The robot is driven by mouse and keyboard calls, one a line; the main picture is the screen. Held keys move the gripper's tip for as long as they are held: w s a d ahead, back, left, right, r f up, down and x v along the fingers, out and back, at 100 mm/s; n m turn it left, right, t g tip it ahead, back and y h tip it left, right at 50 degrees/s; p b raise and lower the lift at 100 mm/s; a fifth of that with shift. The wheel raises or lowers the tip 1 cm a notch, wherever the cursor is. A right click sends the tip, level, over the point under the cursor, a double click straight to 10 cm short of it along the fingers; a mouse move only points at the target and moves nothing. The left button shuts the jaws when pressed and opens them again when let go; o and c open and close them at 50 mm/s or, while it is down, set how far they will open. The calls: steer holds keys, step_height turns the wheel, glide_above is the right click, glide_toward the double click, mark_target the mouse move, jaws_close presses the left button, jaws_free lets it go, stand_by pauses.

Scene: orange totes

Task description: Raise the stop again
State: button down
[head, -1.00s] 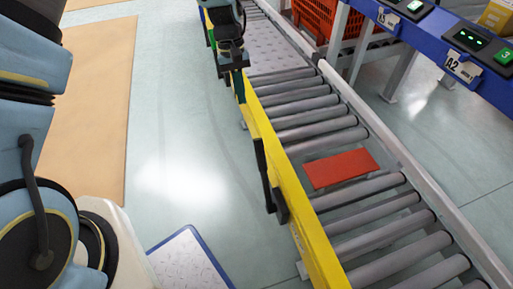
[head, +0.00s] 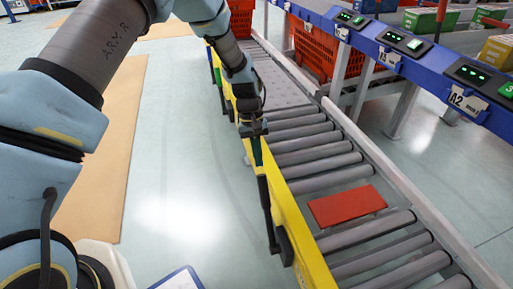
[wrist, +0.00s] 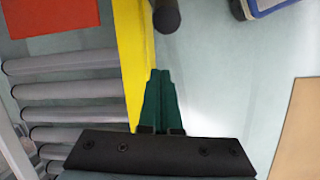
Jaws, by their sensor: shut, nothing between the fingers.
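The stop looks like a flat red plate (head: 347,205) lying among the rollers, about level with them. It also shows at the top left of the wrist view (wrist: 45,14). A black lever (head: 268,212) is on the outer side of the yellow side rail (head: 305,248); its rounded black end shows at the top of the wrist view (wrist: 167,15). My gripper (head: 257,155) is beside the yellow rail, a little beyond the lever. Its green fingers are together and empty in the wrist view (wrist: 160,100), apart from the lever end in that picture.
The roller conveyor (head: 325,180) runs along the yellow rail. A blue rack (head: 410,45) with lit modules stands at the right, with an orange tote (head: 318,42) behind the conveyor. The floor (head: 190,170) left of the rail is clear.

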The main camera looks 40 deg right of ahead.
steer(key=shift+s+a+f, duration=0.15)
steer(key=shift+s+a, duration=0.4)
steer(key=shift+s, duration=0.35)
steer(key=shift+s+a+f, duration=0.1)
steer(key=shift+s+a, duration=0.4)
steer(key=shift+s, duration=0.4)
